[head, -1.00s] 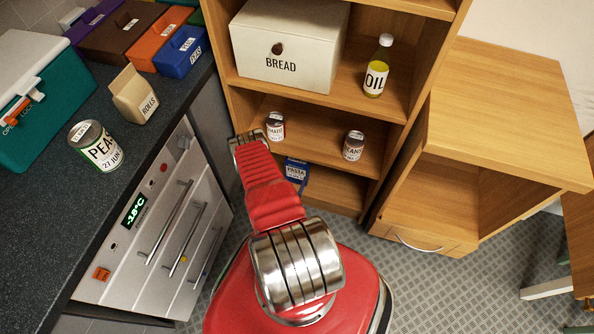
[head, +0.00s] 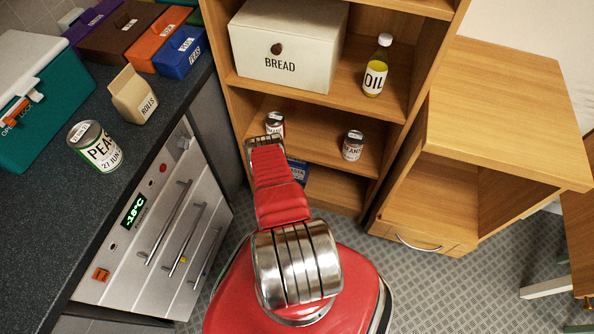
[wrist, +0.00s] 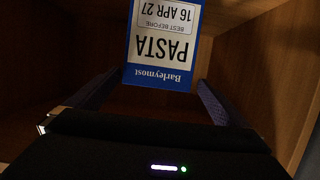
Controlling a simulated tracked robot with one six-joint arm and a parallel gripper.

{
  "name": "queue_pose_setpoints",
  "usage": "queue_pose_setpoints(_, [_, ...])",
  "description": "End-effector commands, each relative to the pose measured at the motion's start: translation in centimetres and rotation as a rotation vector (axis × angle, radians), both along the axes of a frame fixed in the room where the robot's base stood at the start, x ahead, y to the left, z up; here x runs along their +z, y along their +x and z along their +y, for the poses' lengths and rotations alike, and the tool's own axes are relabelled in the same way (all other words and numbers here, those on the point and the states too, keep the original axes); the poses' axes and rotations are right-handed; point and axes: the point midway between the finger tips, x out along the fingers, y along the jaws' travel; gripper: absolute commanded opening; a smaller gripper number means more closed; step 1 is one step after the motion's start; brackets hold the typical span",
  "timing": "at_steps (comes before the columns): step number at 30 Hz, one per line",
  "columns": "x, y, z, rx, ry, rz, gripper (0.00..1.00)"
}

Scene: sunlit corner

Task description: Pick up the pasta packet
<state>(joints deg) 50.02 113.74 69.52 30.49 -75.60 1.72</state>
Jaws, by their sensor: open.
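The pasta packet (wrist: 162,48) is blue with a white label and stands in a dim wooden shelf bay. In the wrist view its label reads upside down, and it lies ahead between my two fingers. My gripper (wrist: 155,92) is open, one finger on each side of the packet's near end; I cannot tell whether they touch it. In the head view only a small blue part of the packet (head: 299,172) shows on the lowest shelf, behind my arm. My fingers are hidden in the head view.
Above the packet's bay, a shelf (head: 312,142) holds a tomato can (head: 275,122), partly behind my arm, and a beans can (head: 353,146). Higher up are a bread box (head: 285,50) and an oil bottle (head: 377,68). A wooden cabinet (head: 500,110) stands right, a dark counter (head: 140,150) left.

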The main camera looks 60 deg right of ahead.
Motion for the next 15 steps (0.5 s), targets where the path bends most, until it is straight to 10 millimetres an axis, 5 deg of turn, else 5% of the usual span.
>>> queue_pose_setpoints(15, [-1.7, 0.2, -4.2, -0.001, 0.0, -0.001, 1.0])
